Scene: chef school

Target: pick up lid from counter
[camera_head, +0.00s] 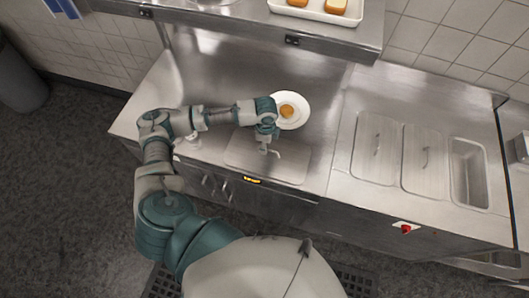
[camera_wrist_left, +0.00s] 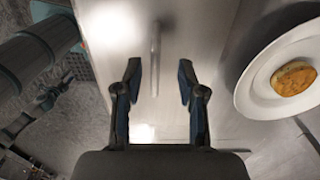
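A flat rectangular metal lid (camera_head: 290,170) lies on the steel counter, with a thin bar handle on top. In the left wrist view, the lid's handle (camera_wrist_left: 155,55) runs away from me, ahead of the gap between the fingers. My left gripper (camera_head: 264,147) is above the lid, close to the handle. In the left wrist view the left gripper (camera_wrist_left: 159,80) is open, with clear space between its two fingers and nothing held.
A white plate (camera_head: 301,118) with a round orange-brown food item stands just behind the left gripper. Two similar lids (camera_head: 377,150) (camera_head: 425,160) cover pans to the right, beside an open pan (camera_head: 468,172). A shelf (camera_head: 250,27) with a white tray (camera_head: 315,12) overhangs the back.

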